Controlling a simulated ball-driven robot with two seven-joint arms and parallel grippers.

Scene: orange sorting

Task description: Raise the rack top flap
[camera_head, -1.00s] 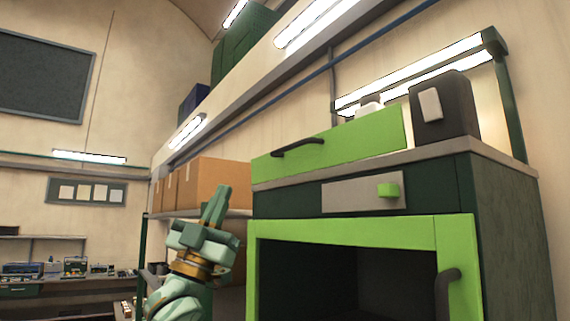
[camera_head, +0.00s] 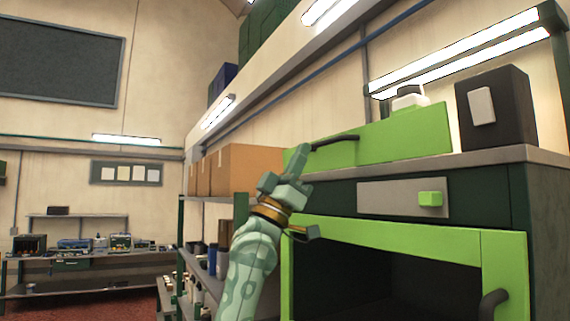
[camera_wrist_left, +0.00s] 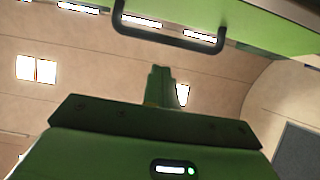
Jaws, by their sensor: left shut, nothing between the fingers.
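The rack top flap (camera_head: 405,132) is a bright green panel along the top of the dark cabinet, above its pale worktop edge. It carries a dark bar handle (camera_head: 338,140) near its left end. My left gripper (camera_head: 301,157) is shut and empty, fingers pointing up, just left of the handle and covering part of the flap's left end. In the left wrist view the closed fingers (camera_wrist_left: 162,72) point toward the handle (camera_wrist_left: 125,40), with a visible gap between them; the flap's green face (camera_wrist_left: 270,25) fills the upper right. My right gripper is not in view.
Below the flap is a drawer front with a green knob (camera_head: 430,199). Under it a green-framed opening (camera_head: 400,236) has a dark handle at right. Cardboard boxes (camera_head: 240,168) sit on a shelf to the left.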

